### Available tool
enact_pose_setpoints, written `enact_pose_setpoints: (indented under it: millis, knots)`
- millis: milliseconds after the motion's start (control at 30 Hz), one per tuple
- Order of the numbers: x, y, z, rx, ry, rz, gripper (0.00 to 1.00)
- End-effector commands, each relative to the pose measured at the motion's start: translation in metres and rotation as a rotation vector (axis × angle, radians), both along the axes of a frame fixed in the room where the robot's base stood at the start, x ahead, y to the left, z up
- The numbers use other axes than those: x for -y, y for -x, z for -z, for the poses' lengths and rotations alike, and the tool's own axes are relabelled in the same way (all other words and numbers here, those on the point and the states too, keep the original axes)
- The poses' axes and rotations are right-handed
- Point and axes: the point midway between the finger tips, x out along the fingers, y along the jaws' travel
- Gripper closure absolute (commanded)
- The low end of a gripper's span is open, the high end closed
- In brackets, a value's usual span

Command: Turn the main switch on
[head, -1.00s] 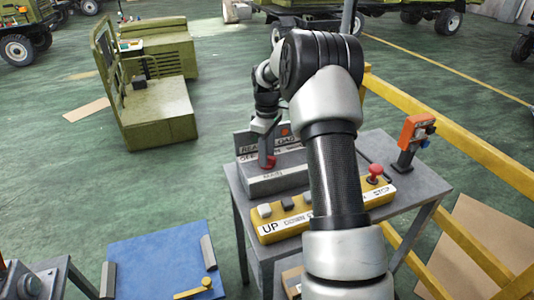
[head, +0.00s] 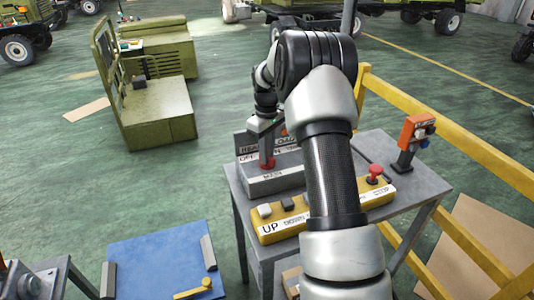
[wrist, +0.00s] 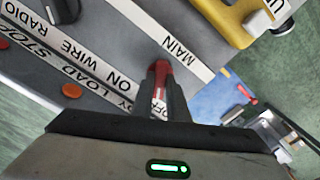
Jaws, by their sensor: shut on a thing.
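The main switch has a red handle (head: 266,163) on a grey control box (head: 285,181) marked MAIN. In the wrist view the red handle (wrist: 161,69) lies between the MAIN label and a strip with ON and OFF. My gripper (head: 266,153) is down at the handle. In the wrist view its two dark fingers (wrist: 165,88) are closed around the red handle, and the OFF lettering shows beside them. The fingers hide part of the handle, and I cannot tell its exact setting.
A yellow panel (head: 272,231) with an UP label and a red stop knob (head: 375,171) stands in front on the same grey table (head: 433,182). An orange device (head: 415,130) is at the right. A yellow railing (head: 465,149) runs behind it. Green floor lies open to the left.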

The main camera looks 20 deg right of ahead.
Motion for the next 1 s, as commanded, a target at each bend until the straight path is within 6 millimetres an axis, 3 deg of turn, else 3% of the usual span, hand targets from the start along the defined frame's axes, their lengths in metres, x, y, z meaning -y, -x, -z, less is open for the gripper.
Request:
enact_pose_setpoints:
  millis: [1000]
  knots:
    - [-0.0003, -0.0011, -0.0021, 0.003, 0.001, 0.959, 1.00]
